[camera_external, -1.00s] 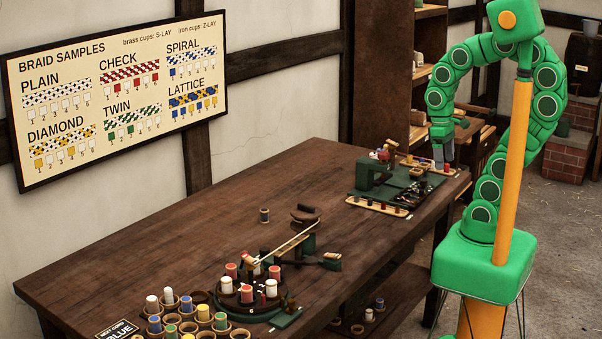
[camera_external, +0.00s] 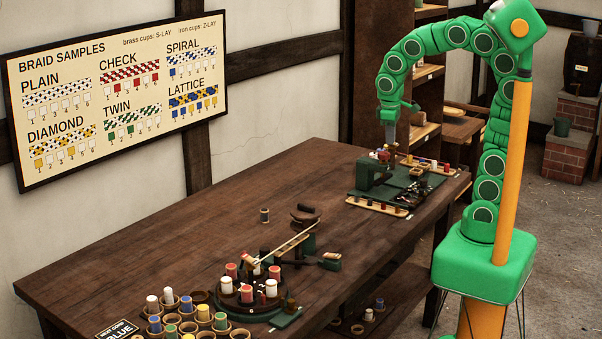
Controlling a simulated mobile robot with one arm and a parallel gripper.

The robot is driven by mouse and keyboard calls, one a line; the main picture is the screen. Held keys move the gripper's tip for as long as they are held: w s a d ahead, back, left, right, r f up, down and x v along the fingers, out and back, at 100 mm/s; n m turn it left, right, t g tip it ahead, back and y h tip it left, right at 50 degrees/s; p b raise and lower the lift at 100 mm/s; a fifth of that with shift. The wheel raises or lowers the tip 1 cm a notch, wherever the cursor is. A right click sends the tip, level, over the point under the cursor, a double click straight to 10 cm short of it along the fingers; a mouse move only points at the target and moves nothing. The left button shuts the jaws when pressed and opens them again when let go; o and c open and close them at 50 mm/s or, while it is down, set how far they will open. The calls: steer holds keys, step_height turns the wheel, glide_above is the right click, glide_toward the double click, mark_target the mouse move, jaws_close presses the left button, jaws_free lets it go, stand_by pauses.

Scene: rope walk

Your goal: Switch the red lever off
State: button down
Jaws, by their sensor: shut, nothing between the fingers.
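A green machine (camera_external: 365,175) stands on a dark green base at the far right end of the long table. A small red part (camera_external: 383,155) shows on top of it; it may be the red lever, but it is too small to tell its setting. My gripper (camera_external: 391,145) points down just above and beside this red part, shut and empty. Whether it touches the part cannot be told from this view.
Wooden strips with small spools, one in front (camera_external: 378,207) and one behind (camera_external: 428,163), flank the machine. A round braiding stand (camera_external: 280,302) with several spools and cups of spools (camera_external: 187,325) fill the near end. The table's (camera_external: 200,235) left middle is clear.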

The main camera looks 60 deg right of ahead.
steer(key=w+a+f+n+t+h, duration=0.1)
steer(key=w+a+f+n, duration=0.15)
steer(key=w+a, duration=0.75)
steer(key=w+a+f+n+t, duration=0.1)
steer(key=w+a+n+t, duration=0.15)
steer(key=w+a, duration=0.8)
steer(key=s+a+f+n, duration=0.2)
steer(key=s+a+f, duration=0.1)
steer(key=a, duration=0.8)
steer(key=s+a+f+n+y, duration=0.1)
steer(key=s+a+f+n, duration=0.2)
steer(key=a, duration=0.9)
steer(key=s+a+f+n+t+y, duration=0.1)
steer(key=s+a+f, duration=0.3)
steer(key=a, duration=0.7)
steer(key=shift+a+f+n, duration=0.3)
steer(key=shift+f+n, duration=0.05)
steer(key=shift+n, duration=0.35)
steer(key=shift+f, duration=0.1)
steer(key=x, duration=1)
steer(key=shift+d, duration=0.1)
